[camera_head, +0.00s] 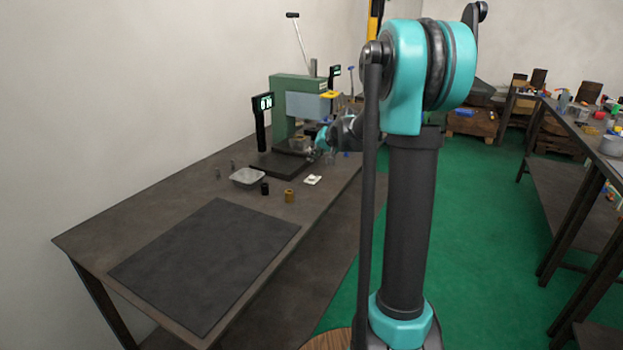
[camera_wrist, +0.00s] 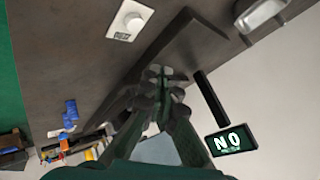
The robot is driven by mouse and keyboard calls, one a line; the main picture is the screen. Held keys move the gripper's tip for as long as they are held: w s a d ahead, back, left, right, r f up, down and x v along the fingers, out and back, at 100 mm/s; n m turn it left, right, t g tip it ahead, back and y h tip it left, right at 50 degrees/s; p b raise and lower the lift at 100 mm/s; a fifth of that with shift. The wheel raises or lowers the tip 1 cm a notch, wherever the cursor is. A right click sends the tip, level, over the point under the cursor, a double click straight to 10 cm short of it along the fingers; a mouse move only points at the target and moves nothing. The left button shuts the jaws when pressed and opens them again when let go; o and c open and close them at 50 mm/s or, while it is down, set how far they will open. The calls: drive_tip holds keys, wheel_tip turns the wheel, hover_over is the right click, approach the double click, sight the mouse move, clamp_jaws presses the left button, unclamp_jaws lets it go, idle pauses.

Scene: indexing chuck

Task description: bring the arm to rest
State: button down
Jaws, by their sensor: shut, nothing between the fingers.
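My arm stands upright in the foreground of the head view and reaches back toward the green press (camera_head: 284,95). My gripper (camera_head: 318,150) is small there, in front of the press and above its dark base plate (camera_head: 270,166); whether it touches anything is hard to tell. In the wrist view my gripper (camera_wrist: 160,73) has its fingertips together with nothing between them. The dark base plate (camera_wrist: 195,45) lies beyond the fingers.
A grey tray (camera_head: 247,178), a black cylinder (camera_head: 265,188), a brass cylinder (camera_head: 289,195) and a white plate (camera_head: 312,180) stand on the bench (camera_head: 120,230). A dark mat (camera_head: 205,262) lies at the near end. Cluttered workbenches (camera_head: 580,130) stand right, across green floor.

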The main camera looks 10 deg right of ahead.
drive_tip(key=shift+n+g+h, duration=0.3)
drive_tip(key=shift+n+h, duration=0.3)
drive_tip(key=shift+h, duration=0.3)
drive_tip(key=s, duration=0.4)
drive_tip(key=s+f, duration=0.1)
drive_tip(key=s, duration=0.2)
drive_tip(key=s+f, duration=0.1)
drive_tip(key=s, duration=0.3)
drive_tip(key=shift+s+d+f, duration=0.2)
drive_tip(key=shift+s+f, duration=0.05)
drive_tip(key=shift+s, duration=0.05)
drive_tip(key=s+d+f+g+h, duration=0.1)
drive_tip(key=s+f, duration=0.3)
drive_tip(key=s, duration=0.5)
drive_tip(key=s+d+f+n+g+h, duration=0.1)
drive_tip(key=s+f, duration=0.4)
drive_tip(key=s, duration=0.5)
drive_tip(key=s+d+f+g, duration=0.1)
drive_tip(key=s+f, duration=0.3)
drive_tip(key=s, duration=0.6)
drive_tip(key=shift+s+d+f+n+h, duration=0.15)
drive_tip(key=shift+s+n+h, duration=0.05)
drive_tip(key=shift+n+h, duration=0.2)
